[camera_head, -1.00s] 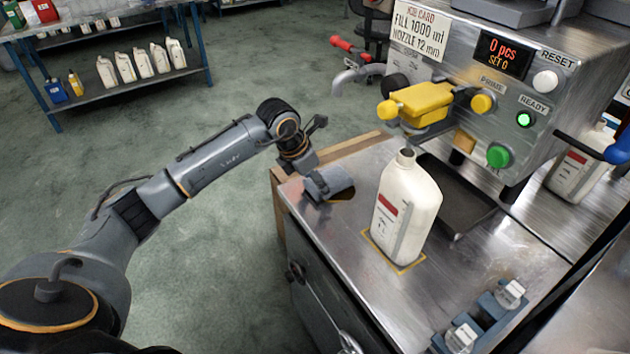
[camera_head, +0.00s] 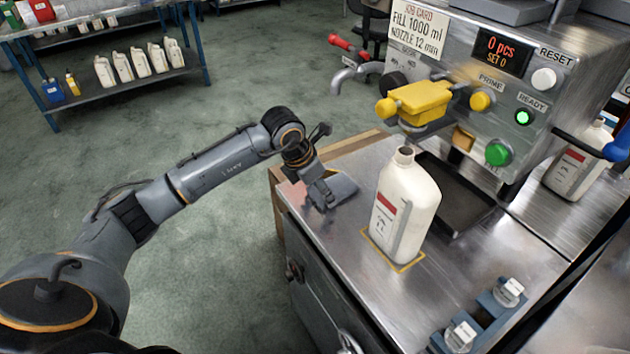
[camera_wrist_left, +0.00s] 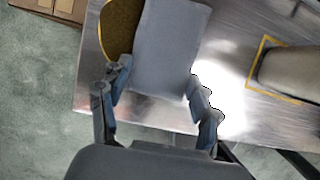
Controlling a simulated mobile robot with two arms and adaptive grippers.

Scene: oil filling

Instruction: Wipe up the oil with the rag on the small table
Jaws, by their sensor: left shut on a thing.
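The grey rag (camera_head: 343,187) lies at the left edge of the small metal table (camera_head: 325,238), left of the white bottle. My left gripper (camera_head: 322,196) is low over the table and shut on the rag. In the left wrist view the rag (camera_wrist_left: 170,50) stretches away from between the fingers of the gripper (camera_wrist_left: 158,100). A brownish-yellow oil patch (camera_wrist_left: 119,27) shows beside the rag's left edge, partly covered by it. In the head view the rag and gripper hide most or all of the oil. My right gripper is not in view.
Blue holders with clear-and-white pieces (camera_head: 460,337) sit at the table's front right. The table between gripper and front edge is clear.

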